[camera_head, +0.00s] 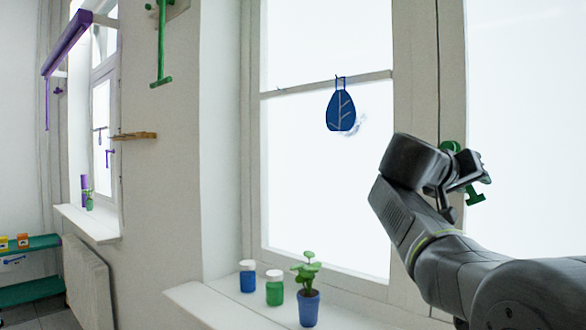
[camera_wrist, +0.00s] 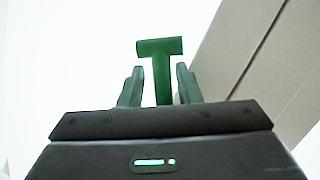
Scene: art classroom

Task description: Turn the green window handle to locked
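The green window handle (camera_head: 474,194) is on the window frame at the right of the head view, partly hidden behind my gripper (camera_head: 462,182). In the wrist view the handle (camera_wrist: 161,48) shows as a green T with its crossbar up. Its stem runs down between the two fingers of my gripper (camera_wrist: 160,78). The fingers stand open, with a gap visible on each side of the stem. The crossbar lies beyond the fingertips. The lower end of the stem is hidden by the gripper body.
A blue leaf ornament (camera_head: 341,110) hangs on the window bar. A potted plant (camera_head: 309,306), a blue jar (camera_head: 248,277) and a green jar (camera_head: 274,289) stand on the sill (camera_head: 205,304) below. A green T-shaped bar (camera_head: 161,50) hangs from the wall at upper left.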

